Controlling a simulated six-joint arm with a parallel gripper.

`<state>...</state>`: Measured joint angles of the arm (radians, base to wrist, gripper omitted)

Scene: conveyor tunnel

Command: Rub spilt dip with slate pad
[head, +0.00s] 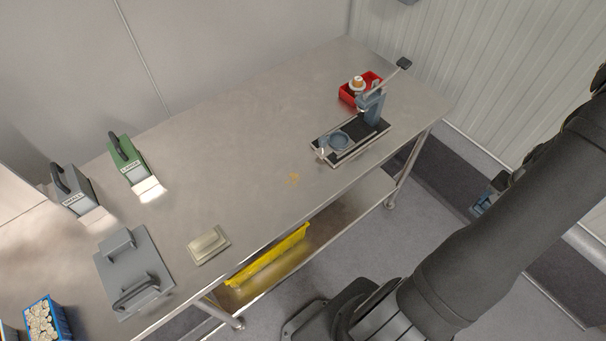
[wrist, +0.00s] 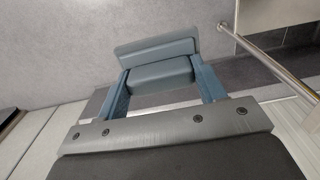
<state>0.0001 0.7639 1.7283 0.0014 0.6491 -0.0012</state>
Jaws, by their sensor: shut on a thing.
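The spilt dip (head: 294,178) is a small yellow-orange smear on the bare metal table top, near its front edge. My gripper (wrist: 160,77) is shut on the slate pad (wrist: 157,46), a blue-grey block gripped between the two blue fingers in the wrist view. In the head view my gripper (head: 485,205) is at the right, off the table and above the floor, partly hidden by my arm. The pad cannot be told apart clearly there. The pad is well away from the dip.
The metal table (head: 240,130) holds a press-like device (head: 350,140), a red bin (head: 347,96), a beige pad (head: 208,245), a grey lidded plate (head: 133,270), green (head: 130,160) and grey (head: 75,190) handled tools, and a blue box (head: 45,320). The table around the smear is clear.

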